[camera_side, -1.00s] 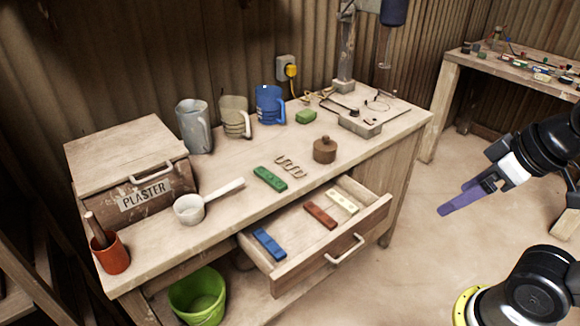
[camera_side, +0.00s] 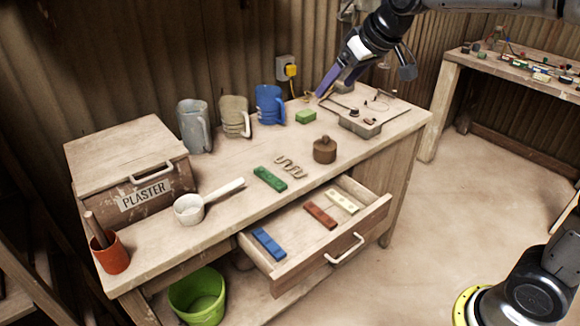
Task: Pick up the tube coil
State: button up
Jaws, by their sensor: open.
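A wavy tan tube piece (camera_side: 290,166), which looks like the tube coil, lies flat on the bench top between the green bar and the brown round lidded pot. My gripper (camera_side: 332,92) is open, with purple fingers pointing down at the back right of the bench. It is over the area beside the press base, well apart from the wavy piece. A thin yellow cord lies near the fingertips; whether they touch anything there I cannot tell.
The press base (camera_side: 362,121) stands at the bench's right end, a green block (camera_side: 306,117) beside it. Three jugs, including a blue one (camera_side: 270,105), line the back. A brown pot (camera_side: 325,150) and green bar (camera_side: 270,179) flank the coil. The drawer (camera_side: 330,250) is open.

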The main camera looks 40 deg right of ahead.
jog(key=w+f+g, duration=0.1)
jog(key=w+f, duration=0.8)
jog(key=w, duration=0.1)
jog(key=g, duration=0.2)
send_near(290, 164)
jog(key=shift+x, duration=4)
jog(key=shift+s, duration=0.1)
jog(key=shift+c, duration=0.3)
jog(key=c, duration=1.4)
